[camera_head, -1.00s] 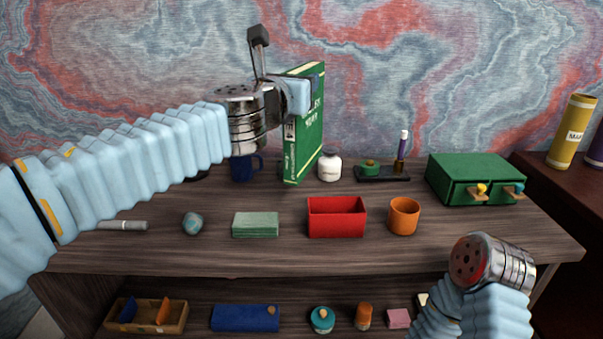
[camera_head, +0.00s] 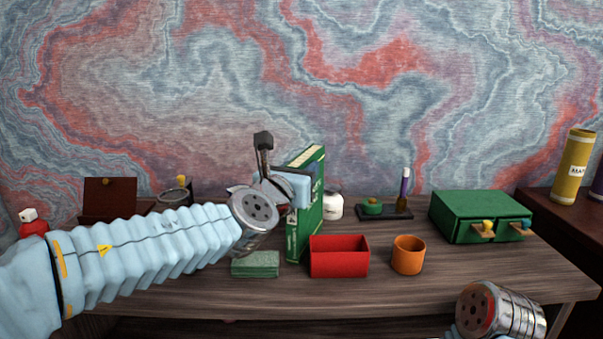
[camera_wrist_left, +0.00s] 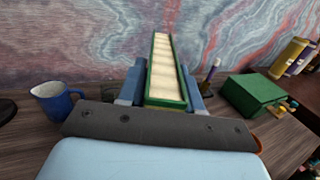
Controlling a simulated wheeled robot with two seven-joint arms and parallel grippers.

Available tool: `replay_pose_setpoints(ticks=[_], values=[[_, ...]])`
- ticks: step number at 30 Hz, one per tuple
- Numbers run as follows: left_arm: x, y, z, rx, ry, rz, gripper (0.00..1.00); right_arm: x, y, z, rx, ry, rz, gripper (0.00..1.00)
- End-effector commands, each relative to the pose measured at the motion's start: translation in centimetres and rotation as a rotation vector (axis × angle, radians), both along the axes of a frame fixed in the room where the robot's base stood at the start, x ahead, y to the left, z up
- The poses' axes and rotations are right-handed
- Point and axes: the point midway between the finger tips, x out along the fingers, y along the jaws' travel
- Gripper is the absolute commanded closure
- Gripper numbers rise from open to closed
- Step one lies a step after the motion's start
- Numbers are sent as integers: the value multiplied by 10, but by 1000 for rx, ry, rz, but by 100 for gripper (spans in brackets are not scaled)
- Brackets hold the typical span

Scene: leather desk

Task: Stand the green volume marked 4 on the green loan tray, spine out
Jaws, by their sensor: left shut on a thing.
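My left gripper (camera_head: 301,188) is shut on a green book (camera_head: 308,212). The book is upright, with cream page edges on top and pale lettering on its cover, partly hidden by the gripper. The number 4 cannot be read. In the left wrist view the book (camera_wrist_left: 165,72) stands between the blue fingers, its cream pages facing the camera. Its lower end shows just behind and left of the red box; whether it touches the desk is unclear. I cannot make out a green loan tray for sure. Of my right arm only the wrist shows, at bottom right.
Behind are a white jar (camera_head: 333,205), a dark stand (camera_head: 385,210) and a green drawer box (camera_head: 480,214). A blue mug (camera_wrist_left: 52,101) is left.

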Motion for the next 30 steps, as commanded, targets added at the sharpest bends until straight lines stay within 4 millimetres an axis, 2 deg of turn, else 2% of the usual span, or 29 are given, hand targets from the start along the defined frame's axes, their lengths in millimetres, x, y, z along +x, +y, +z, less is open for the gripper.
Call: replay_pose_setpoints(ticks=[1,2,6,17,20,30], values=[[0,0,2,-1,-2,0,100,0,0,1,0,0,0,57],[0,0,0,0,1,0,61,0,0,0,0,0,0,57],[0,0,0,1,1,0,40,0,0,0,0,0,0,57],[-6,2,0,1,0,-1,40,0,0,-1,0,0,0,57],[-20,8,0,-1,-1,-1,40,0,0,-3,0,-1,0,57],[-89,37,1,0,-1,0,40,0,0,-7,-1,0,-1,57]])
